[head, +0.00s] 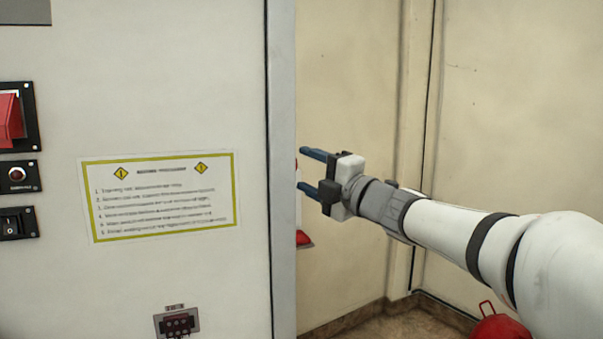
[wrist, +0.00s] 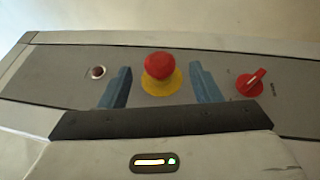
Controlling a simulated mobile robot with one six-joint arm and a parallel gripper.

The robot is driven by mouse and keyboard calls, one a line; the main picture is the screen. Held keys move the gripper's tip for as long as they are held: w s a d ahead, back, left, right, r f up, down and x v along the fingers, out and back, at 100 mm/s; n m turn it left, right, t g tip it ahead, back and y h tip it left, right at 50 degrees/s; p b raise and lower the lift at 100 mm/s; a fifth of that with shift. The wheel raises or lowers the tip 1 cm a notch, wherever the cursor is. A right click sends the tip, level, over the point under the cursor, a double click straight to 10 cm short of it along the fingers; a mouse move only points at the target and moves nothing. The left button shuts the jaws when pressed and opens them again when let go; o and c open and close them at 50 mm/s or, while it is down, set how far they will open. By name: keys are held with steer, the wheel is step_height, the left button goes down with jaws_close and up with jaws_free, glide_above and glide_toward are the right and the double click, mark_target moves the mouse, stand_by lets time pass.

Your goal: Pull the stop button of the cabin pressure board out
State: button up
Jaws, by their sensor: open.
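The red mushroom-shaped stop button (wrist: 159,66) stands on a yellow round plate (wrist: 162,86) on a grey panel (wrist: 60,71) in the wrist view. My gripper (head: 301,169) is open and empty, with its blue fingers pointing left beside the cabinet edge in the head view. In the wrist view the fingers of my gripper (wrist: 160,72) appear on the left and right of the button, with a gap on each side. I cannot tell how far the fingertips are from the panel. The button is not clearly visible in the head view.
A small dark red button or lamp (wrist: 98,72) lies left of the stop button, and a red rotary knob (wrist: 251,82) lies to its right. A grey cabinet (head: 150,275) with a yellow-bordered notice (head: 160,195) fills the left. A red object (head: 495,328) is low at right.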

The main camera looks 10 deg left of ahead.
steer(key=shift+b+v, duration=0.6)
steer(key=shift+v, duration=2.1)
